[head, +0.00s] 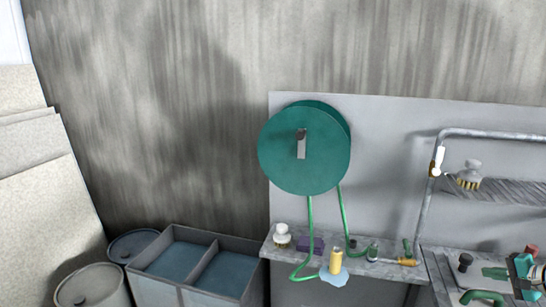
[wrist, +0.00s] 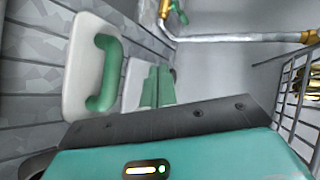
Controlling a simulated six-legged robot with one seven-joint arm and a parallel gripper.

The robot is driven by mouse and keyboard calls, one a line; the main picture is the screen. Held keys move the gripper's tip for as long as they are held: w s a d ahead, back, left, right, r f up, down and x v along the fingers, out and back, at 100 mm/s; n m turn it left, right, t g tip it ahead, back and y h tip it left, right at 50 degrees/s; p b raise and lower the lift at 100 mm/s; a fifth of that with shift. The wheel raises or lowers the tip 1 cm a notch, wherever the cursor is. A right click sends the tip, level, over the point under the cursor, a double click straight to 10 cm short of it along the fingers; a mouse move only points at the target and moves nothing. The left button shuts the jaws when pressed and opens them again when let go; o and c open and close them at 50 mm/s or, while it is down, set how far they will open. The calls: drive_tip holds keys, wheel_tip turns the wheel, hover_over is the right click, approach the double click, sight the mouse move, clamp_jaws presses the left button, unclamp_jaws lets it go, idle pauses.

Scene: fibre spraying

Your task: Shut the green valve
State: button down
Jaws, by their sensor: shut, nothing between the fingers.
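The green valve is a small green lever (head: 407,246) on a brass fitting (head: 407,262) at the pipe's lower end, just above the bench. In the wrist view the green lever (wrist: 181,14) and brass fitting (wrist: 164,9) show at the top, partly cut off. My gripper (head: 494,272) is at the lower right of the head view, to the right of the valve and apart from it. In the wrist view its green fingers (wrist: 157,87) are together and empty, pointing past a white board.
A grey pipe (head: 426,205) rises from the valve to a white and brass fitting (head: 437,161). A white board with a curved green handle (wrist: 106,75) lies left of my fingers. A green hose reel (head: 303,165), a brush (head: 469,177) and a wire rack (wrist: 292,95) are nearby.

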drive_tip(key=w+a+r+n+g, duration=0.2)
drive_tip(key=a+r, duration=0.1)
drive_tip(key=a, duration=0.6)
drive_tip(key=w+a+r+n+g, duration=0.2)
drive_tip(key=w+a+r, duration=0.1)
drive_tip(key=a, duration=0.5)
drive_tip(key=s+a+r+n+g+h, duration=0.1)
drive_tip(key=s+a+r+n, duration=0.15)
drive_tip(key=a, duration=0.75)
drive_tip(key=s+a+r+n+g, duration=0.1)
drive_tip(key=s+a+r+n, duration=0.2)
drive_tip(key=a, duration=0.7)
drive_tip(key=s+a+n+h, duration=0.1)
drive_tip(key=s+a+n, duration=0.1)
drive_tip(key=s+a, duration=0.5)
drive_tip(key=s+a+n+h, duration=0.2)
drive_tip(key=s+a, duration=0.5)
drive_tip(key=s, duration=0.5)
drive_tip(key=shift+s+a+t, duration=0.3)
drive_tip(key=shift+s+a, duration=0.05)
drive_tip(key=shift+s, duration=0.05)
drive_tip(key=shift+n, duration=0.25)
